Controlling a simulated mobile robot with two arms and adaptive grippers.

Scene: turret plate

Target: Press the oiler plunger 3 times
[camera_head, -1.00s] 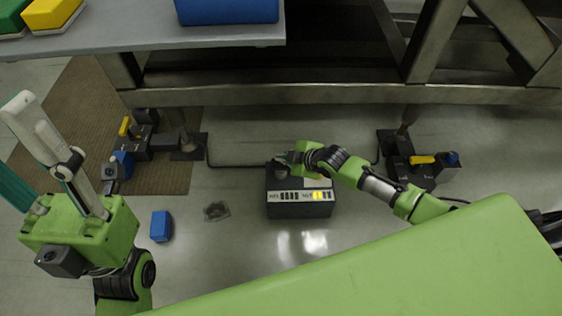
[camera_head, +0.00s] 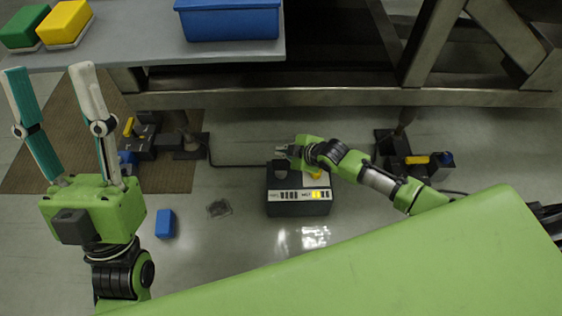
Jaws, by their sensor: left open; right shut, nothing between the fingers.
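A dark box-shaped oiler (camera_head: 298,208) sits on the floor in the middle of the head view. Its front bears a white label strip with dark bars and a lit yellow patch. A dark round knob (camera_head: 280,168), which looks like the plunger, stands at its back left. My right gripper (camera_head: 280,150) is shut and empty, just behind and above the knob; I cannot tell whether it touches it. My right wrist hides part of the oiler's top. My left gripper (camera_head: 50,72) is open and empty at the far left, fingers pointing up the picture, well away from the oiler.
A grey shelf (camera_head: 150,55) at the top left holds a blue bin (camera_head: 230,22) and green and yellow blocks. A metal beam (camera_head: 330,97) runs behind the oiler. A small blue box (camera_head: 165,224) and a dark patch (camera_head: 219,208) lie on the floor left of it.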

